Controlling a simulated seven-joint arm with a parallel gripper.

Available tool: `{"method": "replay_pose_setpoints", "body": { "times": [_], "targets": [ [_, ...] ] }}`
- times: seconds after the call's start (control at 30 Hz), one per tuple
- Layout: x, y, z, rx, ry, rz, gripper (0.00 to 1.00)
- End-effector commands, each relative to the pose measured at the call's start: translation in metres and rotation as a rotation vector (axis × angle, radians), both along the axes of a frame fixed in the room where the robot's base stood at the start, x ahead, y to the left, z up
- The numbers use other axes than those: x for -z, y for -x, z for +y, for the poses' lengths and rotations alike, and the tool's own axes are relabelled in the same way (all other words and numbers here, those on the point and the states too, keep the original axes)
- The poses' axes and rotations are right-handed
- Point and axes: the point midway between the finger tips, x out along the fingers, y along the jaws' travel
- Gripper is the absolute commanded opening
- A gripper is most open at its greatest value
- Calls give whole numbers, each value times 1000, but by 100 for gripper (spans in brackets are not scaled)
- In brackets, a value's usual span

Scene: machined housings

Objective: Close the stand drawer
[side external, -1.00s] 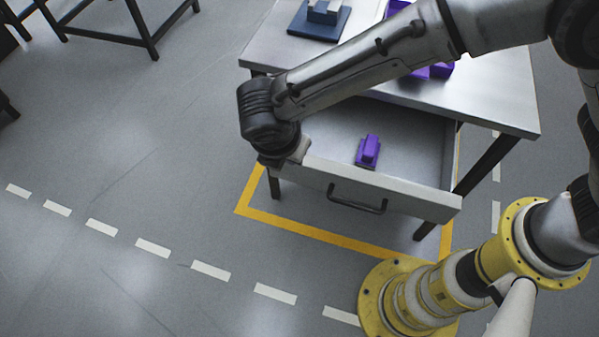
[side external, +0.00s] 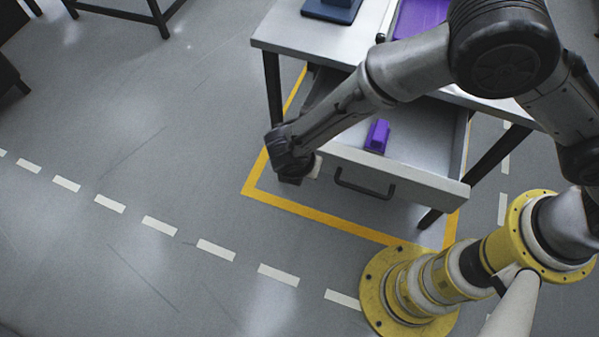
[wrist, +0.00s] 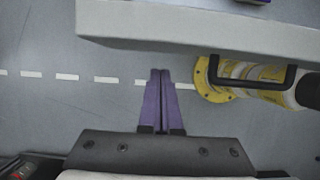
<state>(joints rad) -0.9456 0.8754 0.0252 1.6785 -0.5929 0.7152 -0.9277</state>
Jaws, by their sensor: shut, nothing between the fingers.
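The stand drawer (side external: 425,167) is pulled out from under the metal table, and its inside shows. Its pale front panel (side external: 425,187) carries a dark bar handle (side external: 362,190). In the wrist view the front panel (wrist: 190,28) crosses the top, with the handle (wrist: 250,76) at right. My gripper (wrist: 161,72) is shut and empty, its purple fingers close to the panel's edge and left of the handle. I cannot tell whether they touch it. In the side view my wrist is at the panel's left end, and the fingers are hidden.
A purple block (side external: 377,136) sits inside the drawer. The table top (side external: 285,32) holds a dark blue fixture (side external: 332,10) and a purple tray (side external: 420,17). Table legs stand at both sides of the drawer.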

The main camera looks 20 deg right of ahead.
Motion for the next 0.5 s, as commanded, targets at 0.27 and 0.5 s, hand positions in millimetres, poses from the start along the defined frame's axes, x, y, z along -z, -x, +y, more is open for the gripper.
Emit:
{"method": "replay_pose_setpoints", "body": {
  "times": [0.27, 0.5],
  "targets": [
    [0, -12, -13, 1, 1, 1, 0],
    [0, -12, -13, 0, 2, 2, 0]
  ]
}}
